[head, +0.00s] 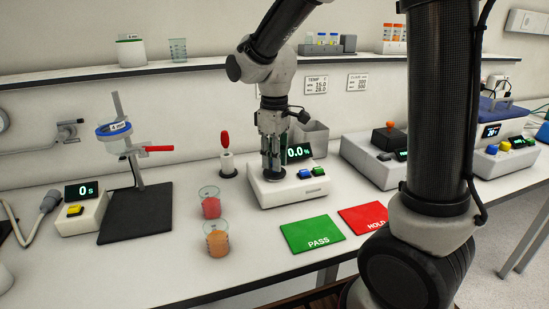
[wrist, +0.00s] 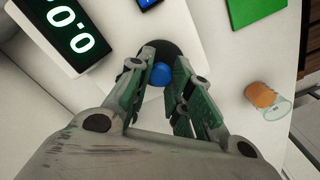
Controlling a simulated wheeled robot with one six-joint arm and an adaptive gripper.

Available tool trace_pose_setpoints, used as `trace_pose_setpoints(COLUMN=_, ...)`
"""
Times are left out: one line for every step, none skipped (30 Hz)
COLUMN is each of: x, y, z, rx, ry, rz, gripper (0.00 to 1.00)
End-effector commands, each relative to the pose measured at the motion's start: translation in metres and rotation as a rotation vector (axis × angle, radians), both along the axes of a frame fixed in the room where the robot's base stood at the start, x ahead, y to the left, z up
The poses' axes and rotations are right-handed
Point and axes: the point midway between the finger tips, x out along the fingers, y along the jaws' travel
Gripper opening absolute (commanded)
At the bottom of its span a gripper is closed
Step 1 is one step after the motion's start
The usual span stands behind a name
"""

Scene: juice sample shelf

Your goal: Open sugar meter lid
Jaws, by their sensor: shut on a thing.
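The sugar meter (head: 283,193) is a white box with a lit 0.0 display (head: 299,153) and blue and green buttons, on the bench in the head view. Its display also shows in the wrist view (wrist: 72,28). My gripper (head: 271,168) points down over the meter's left part. In the wrist view, its fingers (wrist: 164,72) are shut on a blue knob (wrist: 161,73) above a dark round lid (wrist: 170,47). The fingers hide much of the lid, and the lid looks seated on the meter.
A red cup (head: 210,207) and an orange cup (head: 217,243) stand left of the meter. A green PASS mat (head: 312,234) and a red HOLD mat (head: 364,218) lie in front. A red-handled tool stands in a holder (head: 228,166) behind left. A grey bin (head: 313,136) stands behind.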

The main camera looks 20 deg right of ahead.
Motion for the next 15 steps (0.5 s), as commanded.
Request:
trace_pose_setpoints(x=0.0001, y=0.0000, z=0.0002, rx=0.000, ry=0.000, rz=0.000, gripper=0.00)
trace_pose_setpoints(x=0.0001, y=0.0001, z=0.0002, rx=0.000, ry=0.000, rz=-0.001, gripper=0.00)
trace_pose_setpoints(x=0.0001, y=0.0003, z=0.0003, rx=0.000, ry=0.000, rz=-0.004, gripper=0.00)
trace_pose_setpoints(x=0.0001, y=0.0004, z=0.0003, rx=0.000, ry=0.000, rz=-0.007, gripper=0.00)
trace_pose_setpoints(x=0.0001, y=0.0007, z=0.0003, rx=0.000, ry=0.000, rz=-0.011, gripper=0.00)
trace_pose_setpoints(x=0.0001, y=0.0011, z=0.0003, rx=0.000, ry=0.000, rz=-0.019, gripper=0.00)
trace_pose_setpoints(x=0.0001, y=0.0016, z=0.0003, rx=0.000, ry=0.000, rz=-0.025, gripper=0.00)
trace_pose_setpoints(x=0.0002, y=0.0021, z=0.0003, rx=0.000, ry=0.000, rz=-0.034, gripper=0.00)
trace_pose_setpoints(x=0.0002, y=0.0029, z=0.0003, rx=0.000, ry=0.000, rz=-0.049, gripper=0.00)
trace_pose_setpoints(x=0.0002, y=0.0037, z=0.0003, rx=0.000, ry=0.000, rz=-0.061, gripper=0.00)
trace_pose_setpoints(x=0.0003, y=0.0047, z=0.0003, rx=0.000, ry=0.000, rz=-0.076, gripper=0.00)
trace_pose_setpoints(x=0.0004, y=0.0059, z=0.0003, rx=0.000, ry=0.000, rz=-0.098, gripper=0.00)
trace_pose_setpoints(x=0.0005, y=0.0070, z=0.0003, rx=0.000, ry=0.000, rz=-0.116, gripper=0.00)
trace_pose_setpoints(x=0.0006, y=0.0082, z=0.0003, rx=0.000, ry=0.000, rz=-0.137, gripper=0.00)
trace_pose_setpoints(x=0.0009, y=0.0098, z=0.0003, rx=0.000, ry=0.000, rz=-0.166, gripper=0.00)
